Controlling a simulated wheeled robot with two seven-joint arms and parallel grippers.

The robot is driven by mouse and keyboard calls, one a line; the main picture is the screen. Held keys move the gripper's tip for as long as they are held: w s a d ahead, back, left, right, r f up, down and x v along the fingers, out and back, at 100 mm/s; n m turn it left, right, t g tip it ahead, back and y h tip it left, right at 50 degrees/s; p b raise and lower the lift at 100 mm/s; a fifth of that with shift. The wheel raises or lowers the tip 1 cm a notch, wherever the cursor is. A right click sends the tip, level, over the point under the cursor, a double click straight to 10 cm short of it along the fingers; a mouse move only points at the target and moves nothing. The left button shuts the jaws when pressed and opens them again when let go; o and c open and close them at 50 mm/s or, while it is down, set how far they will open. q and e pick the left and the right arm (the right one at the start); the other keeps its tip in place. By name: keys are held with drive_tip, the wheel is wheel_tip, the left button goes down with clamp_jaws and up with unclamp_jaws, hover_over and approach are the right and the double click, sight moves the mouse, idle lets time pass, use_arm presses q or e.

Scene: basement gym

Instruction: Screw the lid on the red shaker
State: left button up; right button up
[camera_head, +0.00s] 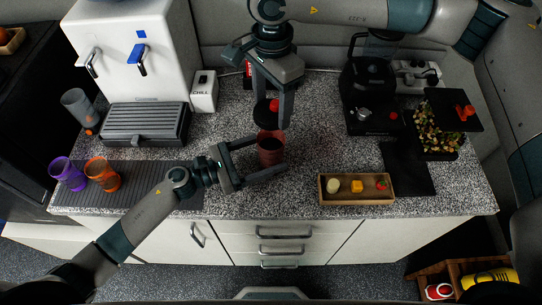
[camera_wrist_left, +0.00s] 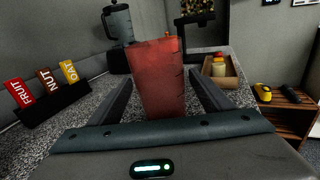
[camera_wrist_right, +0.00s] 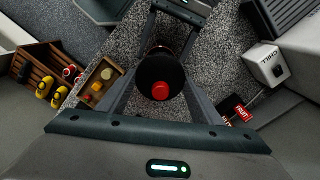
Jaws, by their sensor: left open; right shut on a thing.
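The red shaker (camera_head: 270,152) is a translucent red cup standing upright on the speckled counter. It also shows in the left wrist view (camera_wrist_left: 157,80), between the fingers. My left gripper (camera_head: 268,160) is open, with a finger on either side of the shaker. My right gripper (camera_head: 274,110) is above the shaker, pointing down and shut on the black lid (camera_head: 262,112) with a red cap. In the right wrist view the lid (camera_wrist_right: 160,88) sits between the fingertips and hides most of the shaker.
A purple cup (camera_head: 68,173) and an orange cup (camera_head: 103,174) stand on a dark mat at left. A white dispenser (camera_head: 130,50) is behind them. A wooden tray (camera_head: 356,201) with small items lies right of the shaker. A black blender (camera_head: 372,85) stands at back right.

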use_arm(q)
drive_tip(key=shift+w+d, duration=0.15)
drive_tip(key=shift+d, duration=0.2)
drive_tip(key=c, duration=1.6)
use_arm(e)
drive_tip(key=shift+f, duration=2.5)
drive_tip(key=shift+f, duration=0.9)
drive_tip(key=shift+f, duration=0.6)
